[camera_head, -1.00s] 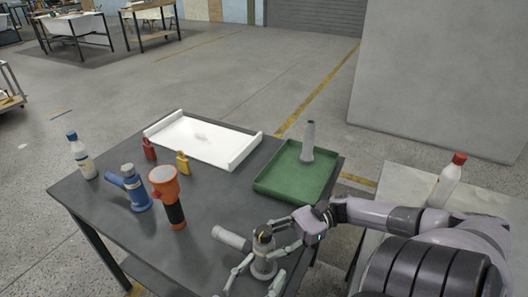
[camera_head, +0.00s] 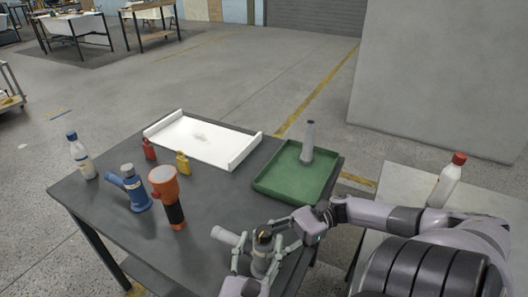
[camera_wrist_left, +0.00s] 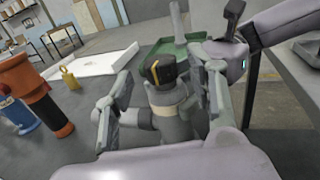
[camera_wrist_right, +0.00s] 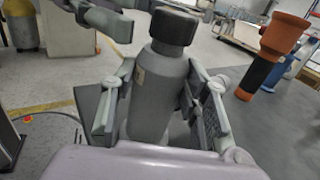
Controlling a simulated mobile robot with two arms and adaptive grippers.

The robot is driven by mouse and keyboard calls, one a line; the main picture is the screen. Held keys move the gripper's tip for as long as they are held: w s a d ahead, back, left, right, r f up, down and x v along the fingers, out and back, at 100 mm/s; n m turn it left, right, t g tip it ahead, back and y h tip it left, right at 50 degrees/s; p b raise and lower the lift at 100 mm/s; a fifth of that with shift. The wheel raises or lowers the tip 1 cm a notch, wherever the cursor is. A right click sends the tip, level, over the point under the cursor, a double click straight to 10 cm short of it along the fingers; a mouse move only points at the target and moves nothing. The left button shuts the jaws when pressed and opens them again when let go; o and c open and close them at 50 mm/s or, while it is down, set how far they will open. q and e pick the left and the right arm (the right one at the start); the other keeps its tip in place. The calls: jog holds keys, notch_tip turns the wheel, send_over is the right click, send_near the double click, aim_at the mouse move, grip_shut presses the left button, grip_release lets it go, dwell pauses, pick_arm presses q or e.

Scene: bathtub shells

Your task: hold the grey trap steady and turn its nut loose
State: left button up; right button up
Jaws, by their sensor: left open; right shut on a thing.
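The grey trap (camera_head: 226,236) stands upright on the near right of the dark table, its side pipe pointing left. Its dark nut (camera_wrist_left: 158,71) is on top, with a yellowish mark; it also shows in the right wrist view (camera_wrist_right: 174,28). My right gripper (camera_head: 279,236) comes in from the right and is shut on the grey trap's body, below the nut. My left gripper (camera_head: 257,262) comes from the near side and is open, a finger on each side of the trap. In the left wrist view its fingers (camera_wrist_left: 168,88) stand apart around the trap's upper part.
A green tray (camera_head: 277,188) holding a grey tapered piece (camera_head: 309,140) and a white shell (camera_head: 200,137) lie behind.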

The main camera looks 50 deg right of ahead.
aim_at(262, 240)
pick_arm(q)
jog(key=shift+x, duration=1.9)
jog(key=shift+c, duration=0.3)
jog(key=c, duration=1.1)
